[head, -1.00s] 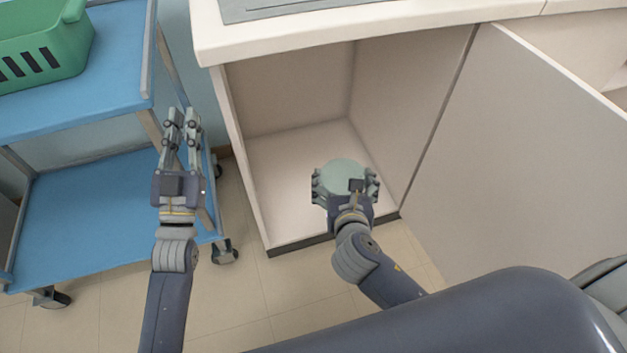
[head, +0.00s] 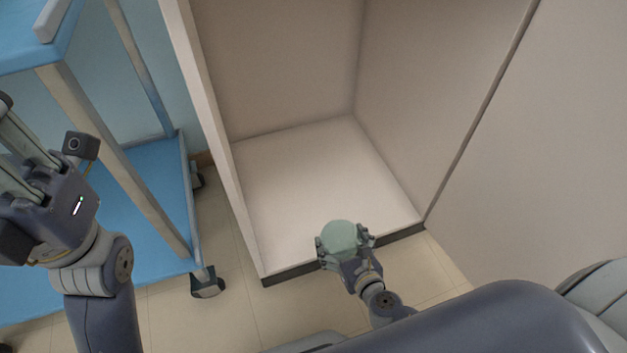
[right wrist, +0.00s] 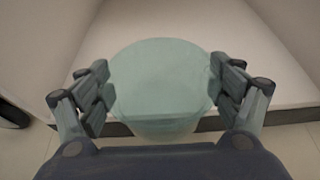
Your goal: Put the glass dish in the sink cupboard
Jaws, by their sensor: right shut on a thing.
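The glass dish (head: 341,238) is round and pale green. My right gripper (head: 344,246) is shut on it, with fingers on both sides of the dish. In the right wrist view the dish (right wrist: 160,85) fills the space between the fingers of the gripper (right wrist: 160,90). The sink cupboard (head: 300,180) is open and empty. The dish is at the front edge of its floor; its exact height above it is hard to tell. My left gripper (head: 15,160) is at the left edge, partly cut off, and its fingertips are not clear.
A blue cart (head: 150,190) on wheels stands left of the cupboard. The open cupboard door (head: 560,150) is on the right. The cupboard floor (head: 310,185) behind the dish is clear.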

